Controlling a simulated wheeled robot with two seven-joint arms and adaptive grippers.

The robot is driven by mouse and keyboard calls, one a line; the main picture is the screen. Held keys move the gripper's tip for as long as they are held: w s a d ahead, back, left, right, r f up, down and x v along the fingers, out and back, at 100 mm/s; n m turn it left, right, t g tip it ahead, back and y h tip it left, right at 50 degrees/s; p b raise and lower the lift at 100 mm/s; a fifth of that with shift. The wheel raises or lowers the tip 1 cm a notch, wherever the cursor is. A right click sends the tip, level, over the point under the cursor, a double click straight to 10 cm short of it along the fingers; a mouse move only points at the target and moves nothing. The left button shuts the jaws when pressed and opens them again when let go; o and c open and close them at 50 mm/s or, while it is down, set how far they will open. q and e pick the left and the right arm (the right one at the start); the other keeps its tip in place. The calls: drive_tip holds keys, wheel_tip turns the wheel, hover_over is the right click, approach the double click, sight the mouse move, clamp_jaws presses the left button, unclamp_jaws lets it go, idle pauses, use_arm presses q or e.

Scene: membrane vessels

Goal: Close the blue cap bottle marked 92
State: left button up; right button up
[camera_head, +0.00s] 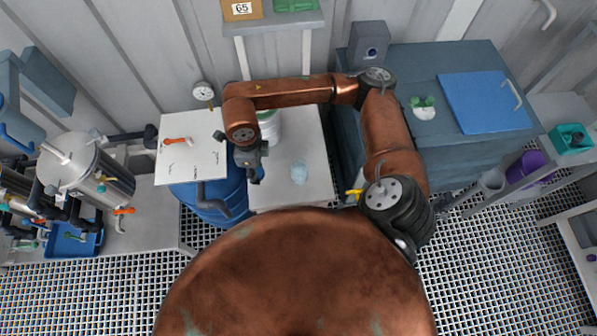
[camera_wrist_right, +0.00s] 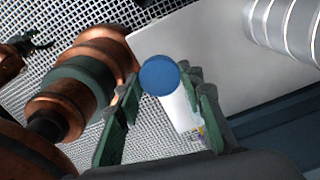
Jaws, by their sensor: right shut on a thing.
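My right arm reaches across to the left in the head view, and its gripper (camera_head: 255,172) points down beside a white panel, over the left part of a pale bench. In the right wrist view, the green fingers of this gripper (camera_wrist_right: 162,105) are shut on a white bottle (camera_wrist_right: 178,108) with a round blue cap (camera_wrist_right: 159,75). The cap sits at the bottle's upper end and points toward the camera's upper left. I cannot tell how tightly it is seated. A small label shows low on the bottle, but no number is readable. My left gripper is not in view.
The pale bench (camera_head: 312,140) bears a small pale-blue item (camera_head: 299,173). A white panel (camera_head: 190,148) with an orange-handled valve stands above a blue drum (camera_head: 212,198). A steel vessel (camera_head: 85,170) stands at left. A blue-grey cabinet with a blue board (camera_head: 480,100) is at right.

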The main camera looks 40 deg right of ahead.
drive_tip(key=n, duration=0.4)
drive_tip(key=d+r+n, duration=0.1)
drive_tip(key=n, duration=0.2)
drive_tip(key=shift+w+d, duration=0.1)
drive_tip(key=shift+w, duration=0.2)
drive_tip(key=d+r+n, duration=0.1)
drive_tip(key=n, duration=0.5)
drive_tip(key=w+d+r+n, duration=0.1)
drive_tip(key=n, duration=0.5)
drive_tip(key=d+r+n, duration=0.1)
drive_tip(key=n, duration=0.6)
drive_tip(key=shift+w+d, duration=0.2)
